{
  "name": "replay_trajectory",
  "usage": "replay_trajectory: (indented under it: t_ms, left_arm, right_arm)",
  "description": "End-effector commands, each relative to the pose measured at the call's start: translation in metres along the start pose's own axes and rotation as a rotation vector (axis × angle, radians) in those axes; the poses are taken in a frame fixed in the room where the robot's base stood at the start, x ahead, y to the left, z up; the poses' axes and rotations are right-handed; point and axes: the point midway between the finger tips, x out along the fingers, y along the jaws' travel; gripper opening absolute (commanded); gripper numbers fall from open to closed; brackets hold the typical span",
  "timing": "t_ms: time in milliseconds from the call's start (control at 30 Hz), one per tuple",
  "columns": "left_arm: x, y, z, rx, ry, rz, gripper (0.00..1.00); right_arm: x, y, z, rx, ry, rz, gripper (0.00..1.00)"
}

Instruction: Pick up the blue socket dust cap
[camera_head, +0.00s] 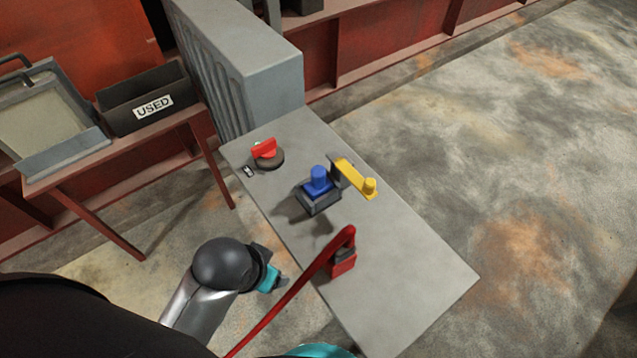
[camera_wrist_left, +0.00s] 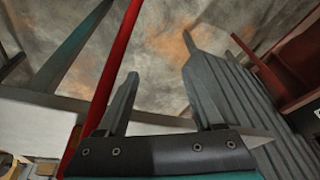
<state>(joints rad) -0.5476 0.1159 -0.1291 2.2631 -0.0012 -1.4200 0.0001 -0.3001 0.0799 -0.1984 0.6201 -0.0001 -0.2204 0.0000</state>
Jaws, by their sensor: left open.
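The blue socket dust cap (camera_head: 318,180) sits on a dark socket box (camera_head: 320,203) in the middle of the grey bench top. My left gripper (camera_head: 277,279) is low and in front of the bench's left edge in the head view, apart from the cap. In the left wrist view its two fingers (camera_wrist_left: 160,90) are spread with nothing between them. The cap cannot be made out in that view. My right gripper is not seen.
A yellow lever (camera_head: 355,178) stands right beside the socket. A long red lever (camera_head: 309,283) rises from a red block between my left gripper and the bench's right part. A red rotary handle (camera_head: 265,149) is at the back left. A USED bin (camera_head: 150,101) stands on a side table.

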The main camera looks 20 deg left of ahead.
Motion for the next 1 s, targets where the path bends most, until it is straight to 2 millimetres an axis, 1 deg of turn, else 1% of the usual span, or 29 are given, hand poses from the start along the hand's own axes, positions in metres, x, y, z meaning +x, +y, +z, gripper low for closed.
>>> replay_trajectory:
  t_ms: [33, 100, 133, 167, 200, 267, 300, 367, 400, 467, 500, 567, 600, 667, 700, 767, 800, 867, 900, 967, 1000]
  left_arm:
    - [-0.014, -0.002, -0.006, 0.001, 0.019, -0.007, 0.68]
    - [-0.032, -0.008, -0.016, 0.006, 0.057, -0.028, 0.68]
    - [-0.040, -0.012, -0.024, 0.010, 0.085, -0.046, 0.68]
    - [-0.049, -0.018, -0.035, 0.017, 0.131, -0.072, 0.68]
    - [-0.063, -0.031, -0.059, 0.034, 0.224, -0.128, 0.68]
    - [-0.076, -0.045, -0.087, 0.060, 0.338, -0.194, 0.68]
    - [-0.086, -0.052, -0.105, 0.077, 0.411, -0.235, 0.68]
    - [-0.103, -0.063, -0.132, 0.108, 0.524, -0.296, 0.68]
    - [-0.116, -0.069, -0.150, 0.134, 0.604, -0.338, 0.68]
    - [-0.140, -0.075, -0.178, 0.182, 0.735, -0.403, 0.68]
    - [-0.158, -0.077, -0.197, 0.220, 0.828, -0.447, 0.68]
    - [-0.190, -0.077, -0.223, 0.291, 0.976, -0.514, 0.68]
    - [-0.214, -0.074, -0.239, 0.346, 1.079, -0.559, 0.68]
    - [-0.250, -0.064, -0.258, 0.441, 1.234, -0.620, 0.68]
    - [-0.273, -0.054, -0.268, 0.513, 1.333, -0.659, 0.68]
    - [-0.306, -0.036, -0.277, 0.630, 1.476, -0.712, 0.68]
    - [-0.326, -0.021, -0.280, 0.718, 1.567, -0.744, 0.68]
    - [-0.351, 0.003, -0.280, 0.860, 1.692, -0.784, 0.68]
    - [-0.365, 0.020, -0.277, 0.963, 1.768, -0.810, 0.68]
    - [-0.379, 0.046, -0.269, 1.130, 1.868, -0.839, 0.68]
    - [-0.385, 0.063, -0.262, 1.252, 1.925, -0.853, 0.68]
  right_arm:
    - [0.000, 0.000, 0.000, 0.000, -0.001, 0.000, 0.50]
    - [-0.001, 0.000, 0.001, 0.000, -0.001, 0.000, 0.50]
    - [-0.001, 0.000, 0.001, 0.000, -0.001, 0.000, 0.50]
    - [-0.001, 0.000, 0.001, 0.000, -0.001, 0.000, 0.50]
    - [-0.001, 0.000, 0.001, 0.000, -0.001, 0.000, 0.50]
    - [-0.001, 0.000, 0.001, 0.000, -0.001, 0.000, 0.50]
    - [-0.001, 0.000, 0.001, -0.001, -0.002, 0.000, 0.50]
    - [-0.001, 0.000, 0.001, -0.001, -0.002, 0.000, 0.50]
    - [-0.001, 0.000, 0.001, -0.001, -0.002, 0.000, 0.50]
    - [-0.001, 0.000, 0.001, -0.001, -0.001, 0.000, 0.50]
    - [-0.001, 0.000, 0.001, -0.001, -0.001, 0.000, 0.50]
    - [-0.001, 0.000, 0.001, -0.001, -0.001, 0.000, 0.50]
    - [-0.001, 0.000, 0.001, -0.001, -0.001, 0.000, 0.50]
    - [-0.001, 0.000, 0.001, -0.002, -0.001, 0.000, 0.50]
    - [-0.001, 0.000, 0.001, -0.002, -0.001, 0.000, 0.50]
    - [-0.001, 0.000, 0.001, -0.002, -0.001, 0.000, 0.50]
    - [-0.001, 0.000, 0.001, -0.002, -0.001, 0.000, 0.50]
    - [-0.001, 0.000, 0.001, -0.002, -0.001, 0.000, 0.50]
    - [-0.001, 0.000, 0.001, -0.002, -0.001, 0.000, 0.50]
    - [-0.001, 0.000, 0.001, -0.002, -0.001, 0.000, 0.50]
    - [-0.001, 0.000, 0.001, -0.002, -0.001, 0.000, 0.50]
